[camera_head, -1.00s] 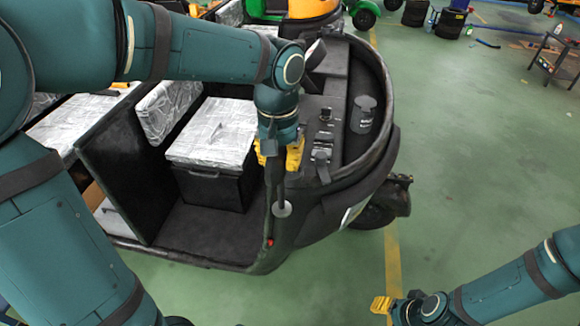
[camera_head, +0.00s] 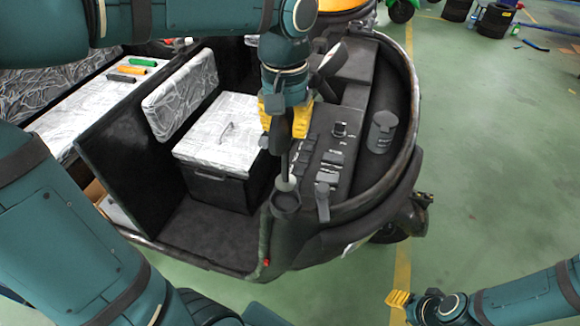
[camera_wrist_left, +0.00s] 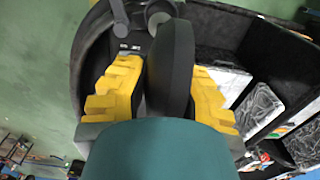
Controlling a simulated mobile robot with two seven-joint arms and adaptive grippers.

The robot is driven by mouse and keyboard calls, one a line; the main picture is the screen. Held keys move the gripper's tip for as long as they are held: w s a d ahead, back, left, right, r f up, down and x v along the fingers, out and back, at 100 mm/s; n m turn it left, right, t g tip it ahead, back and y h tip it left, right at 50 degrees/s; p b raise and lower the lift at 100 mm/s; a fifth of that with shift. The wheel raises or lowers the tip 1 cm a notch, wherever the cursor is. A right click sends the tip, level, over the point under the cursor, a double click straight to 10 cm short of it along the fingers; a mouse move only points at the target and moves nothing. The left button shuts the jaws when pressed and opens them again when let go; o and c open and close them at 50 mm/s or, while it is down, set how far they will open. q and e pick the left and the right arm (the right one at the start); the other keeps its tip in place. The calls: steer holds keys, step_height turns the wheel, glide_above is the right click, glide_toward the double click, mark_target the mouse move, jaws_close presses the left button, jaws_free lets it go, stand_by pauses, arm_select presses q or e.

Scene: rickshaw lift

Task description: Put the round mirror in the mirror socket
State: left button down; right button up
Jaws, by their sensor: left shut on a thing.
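My left gripper (camera_head: 287,118) is shut on the round mirror (camera_head: 282,140), a dark piece held edge-on with a thin stem pointing down. In the left wrist view the mirror (camera_wrist_left: 172,62) stands as a thick black disc between the yellow fingers. The grey foot of the stem is at the mouth of the mirror socket (camera_head: 287,206), a dark cup on the rickshaw's near front rim. I cannot tell how far the foot is inside it. My right gripper (camera_head: 398,299) is low at the right, clear of the rickshaw; its finger opening is unclear.
The dark rickshaw (camera_head: 345,215) has a dashboard with levers and a grey cylinder (camera_head: 381,132) right of the socket. A foil-wrapped box (camera_head: 222,135) stands left of it. Green floor (camera_head: 480,190) is free at the right.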

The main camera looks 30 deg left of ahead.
mark_target(285, 150)
arm_select(q)
steer(key=f, duration=0.2)
steer(key=shift+s+f, duration=0.25)
steer(key=shift+f, duration=0.1)
steer(key=shift+w+f, duration=0.2)
steer(key=shift+f, duration=0.4)
step_height(285, 150, down, 2)
steer(key=shift+s+f+b, duration=0.1)
steer(key=shift+b, duration=0.2)
steer(key=shift+f, duration=0.5)
steer(key=c, duration=0.9)
jaws_free()
steer(key=shift+f, duration=0.1)
